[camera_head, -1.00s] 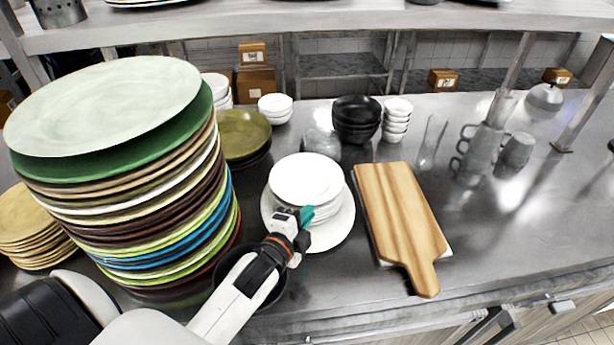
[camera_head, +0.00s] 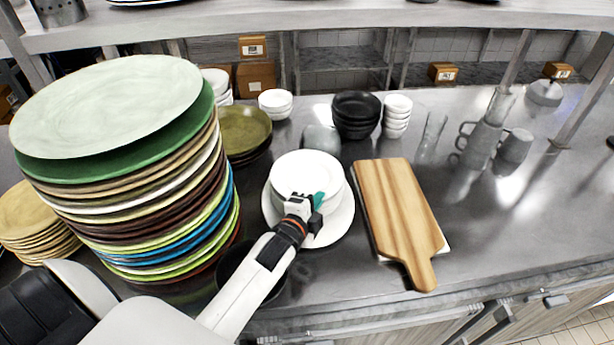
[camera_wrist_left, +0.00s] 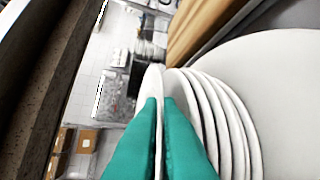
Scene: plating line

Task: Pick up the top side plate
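The top side plate (camera_head: 305,170) is white and round. It lies on a short stack of similar side plates, which stands on a larger white plate (camera_head: 347,218) in the middle of the counter. My left gripper (camera_head: 318,199) is at the near edge of the stack. In the left wrist view, its teal fingers (camera_wrist_left: 160,128) lie close on either side of the top plate's rim (camera_wrist_left: 152,82) and look shut on it. The other side plates (camera_wrist_left: 215,110) lie beyond one finger, close to the top one. My right gripper is not in view.
A tall stack of coloured plates (camera_head: 190,215) stands close on the left. A wooden cutting board (camera_head: 398,205) lies just right of the plates. Black bowls (camera_head: 356,112), white bowls (camera_head: 397,115) and grey mugs (camera_head: 515,146) stand behind. The counter's right front is clear.

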